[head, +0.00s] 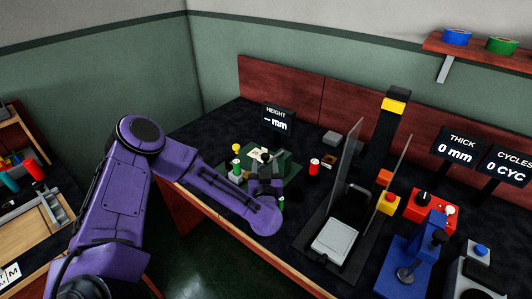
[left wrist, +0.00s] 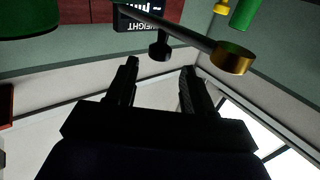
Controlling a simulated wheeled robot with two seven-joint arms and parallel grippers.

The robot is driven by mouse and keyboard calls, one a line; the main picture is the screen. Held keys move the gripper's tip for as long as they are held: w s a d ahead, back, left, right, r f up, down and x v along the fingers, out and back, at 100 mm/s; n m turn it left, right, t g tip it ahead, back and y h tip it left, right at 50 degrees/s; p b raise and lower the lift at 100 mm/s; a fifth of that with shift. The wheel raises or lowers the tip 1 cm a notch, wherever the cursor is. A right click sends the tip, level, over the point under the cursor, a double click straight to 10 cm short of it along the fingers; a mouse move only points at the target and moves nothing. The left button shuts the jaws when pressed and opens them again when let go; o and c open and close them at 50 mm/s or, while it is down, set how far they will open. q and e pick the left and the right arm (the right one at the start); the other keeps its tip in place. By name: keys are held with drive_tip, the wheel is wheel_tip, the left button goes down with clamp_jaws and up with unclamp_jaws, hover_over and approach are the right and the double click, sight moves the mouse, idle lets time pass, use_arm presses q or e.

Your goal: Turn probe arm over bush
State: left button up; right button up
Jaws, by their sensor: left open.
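My left gripper (head: 264,168) reaches over a green plate (head: 291,181) at the back left of the dark bench, under the HEIGHT sign. In the left wrist view its two black fingers (left wrist: 157,78) are apart with nothing between them. A grey rod, which looks like the probe arm (left wrist: 190,31), crosses beyond the fingertips. It has a brass end (left wrist: 231,58) and a black knob (left wrist: 160,47) hangs near it. A green post with a yellow top (head: 236,160) stands left of the gripper. I cannot pick out the bush for sure. My right gripper is not in view.
The HEIGHT sign (head: 277,118) shows dashes and mm. A red cylinder (head: 314,166) stands right of the plate. A clear-shielded station (head: 336,240), a red control box (head: 430,210) and a blue press (head: 411,262) fill the right side. A side table (head: 36,226) stands at far left.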

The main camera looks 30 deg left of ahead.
sight(265, 158)
use_arm(q)
drive_tip(key=x, duration=0.5)
drive_tip(key=shift+w+f, duration=0.1)
drive_tip(key=shift+f, duration=0.1)
drive_tip(key=shift+w+a, duration=0.15)
drive_tip(key=shift+w, duration=0.05)
clamp_jaws()
drive_tip(key=shift+w+r, duration=0.1)
